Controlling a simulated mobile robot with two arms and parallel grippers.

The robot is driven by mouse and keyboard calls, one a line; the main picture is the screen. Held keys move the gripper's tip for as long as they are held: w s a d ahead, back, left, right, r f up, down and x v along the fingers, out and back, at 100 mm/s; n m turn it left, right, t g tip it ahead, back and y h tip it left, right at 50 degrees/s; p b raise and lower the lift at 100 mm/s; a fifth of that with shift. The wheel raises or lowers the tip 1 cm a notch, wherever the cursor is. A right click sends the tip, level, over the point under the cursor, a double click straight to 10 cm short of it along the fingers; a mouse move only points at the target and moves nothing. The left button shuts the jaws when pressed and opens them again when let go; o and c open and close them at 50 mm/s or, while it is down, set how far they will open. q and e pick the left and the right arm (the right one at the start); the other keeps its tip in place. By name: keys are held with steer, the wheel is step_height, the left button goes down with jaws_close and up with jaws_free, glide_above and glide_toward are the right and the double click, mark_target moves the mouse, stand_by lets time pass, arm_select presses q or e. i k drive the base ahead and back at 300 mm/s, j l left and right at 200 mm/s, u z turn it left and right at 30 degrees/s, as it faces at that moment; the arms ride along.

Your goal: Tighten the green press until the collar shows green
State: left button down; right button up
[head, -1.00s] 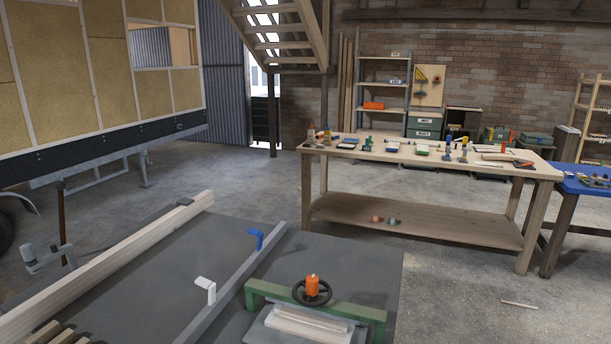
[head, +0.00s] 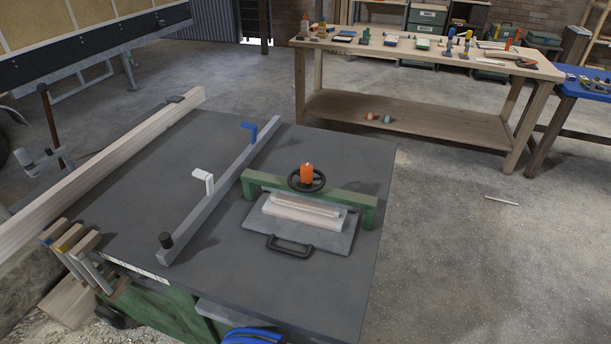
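The green press (head: 335,193) stands on the right part of the grey machine table (head: 230,260). A black handwheel (head: 293,181) sits on top of its crossbar with an orange piece (head: 307,173) at its centre. I cannot make out a green-showing collar at this size. Under the crossbar a pale wooden block (head: 300,212) lies on a grey plate (head: 338,240) with a black handle (head: 290,246) at its front. Neither of my grippers shows in the head view.
A grey rail (head: 222,192) with a white lever (head: 203,181) and a blue lever (head: 249,130) crosses the table left of the press. A long timber (head: 130,147) lies along its left side. A workbench (head: 420,126) with tools stands behind. The floor at right is mostly clear.

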mark_target(307, 170)
steer(key=i+l, duration=0.1)
steer(key=l, duration=0.9)
steer(key=i+l, duration=0.15)
steer(key=l, duration=0.35)
